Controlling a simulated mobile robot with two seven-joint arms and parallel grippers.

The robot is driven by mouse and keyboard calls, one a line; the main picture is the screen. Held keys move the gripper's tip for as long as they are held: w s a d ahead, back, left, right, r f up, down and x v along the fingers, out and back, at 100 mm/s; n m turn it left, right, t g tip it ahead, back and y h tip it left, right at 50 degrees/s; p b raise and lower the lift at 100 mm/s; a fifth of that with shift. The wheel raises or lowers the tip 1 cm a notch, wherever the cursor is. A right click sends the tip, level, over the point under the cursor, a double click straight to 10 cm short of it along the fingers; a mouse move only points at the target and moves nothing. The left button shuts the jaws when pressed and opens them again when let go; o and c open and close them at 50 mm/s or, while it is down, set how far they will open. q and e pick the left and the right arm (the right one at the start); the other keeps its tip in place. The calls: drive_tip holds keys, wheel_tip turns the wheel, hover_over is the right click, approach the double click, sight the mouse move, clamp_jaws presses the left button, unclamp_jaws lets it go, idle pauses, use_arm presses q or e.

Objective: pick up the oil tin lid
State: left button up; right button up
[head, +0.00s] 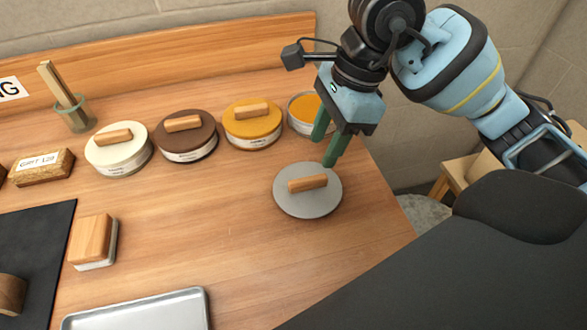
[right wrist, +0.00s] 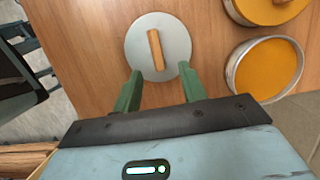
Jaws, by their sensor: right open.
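The oil tin lid (head: 307,202) is a flat grey disc with a wooden bar handle, lying on the wooden table near its right edge. In the right wrist view the lid (right wrist: 137,48) lies just beyond my fingertips. My right gripper (head: 326,152) is open and empty, with green fingers pointing down behind and above the lid. In the right wrist view the fingers (right wrist: 160,72) spread to either side of the handle's near end. The open tin (head: 306,107) with orange contents stands behind the right gripper, partly hidden by it. My left gripper is not in view.
Three lidded tins, cream (head: 118,155), brown (head: 187,142) and yellow (head: 252,130), stand in a row at the back. The table's middle is clear.

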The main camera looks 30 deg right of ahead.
sight(309, 180)
drive_tip(key=shift+s, duration=0.15)
drive_tip(key=shift+s+f, duration=0.1)
drive_tip(key=shift+f, duration=0.2)
drive_tip(key=shift+a+x, duration=0.15)
drive_tip(key=shift+x, duration=1.65)
drive_tip(key=shift+a+x, duration=0.1)
drive_tip(key=shift+x, duration=1.65)
drive_tip(key=shift+r, duration=0.1)
clamp_jaws()
